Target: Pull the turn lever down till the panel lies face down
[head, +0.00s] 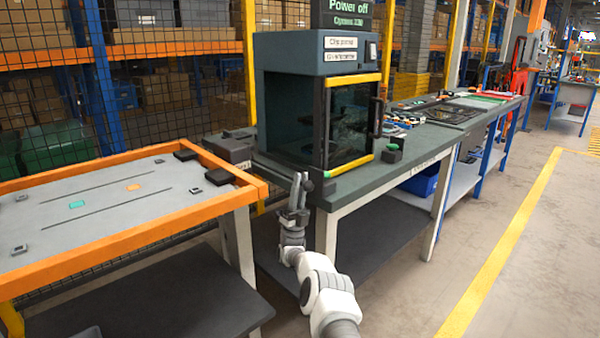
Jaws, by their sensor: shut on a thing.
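My gripper (299,184) is upright at the near left corner of the green-topped bench. Its fingers are shut on what I take to be the turn lever, which they hide almost fully. The lever's shape and angle cannot be made out. The grey panel (95,213) lies flat in an orange frame (140,236) at the left, apart from my gripper. Its upper face shows two dark lines, a teal patch (77,205) and an orange patch (134,187). Small dark blocks sit near its corners.
A dark cabinet (290,95) with a yellow-edged glass door stands on the green-topped bench (355,182), close behind my gripper. A dark box (232,150) sits beside the orange frame. Dark lower shelves run under both tables. The floor (400,290) at the right is clear.

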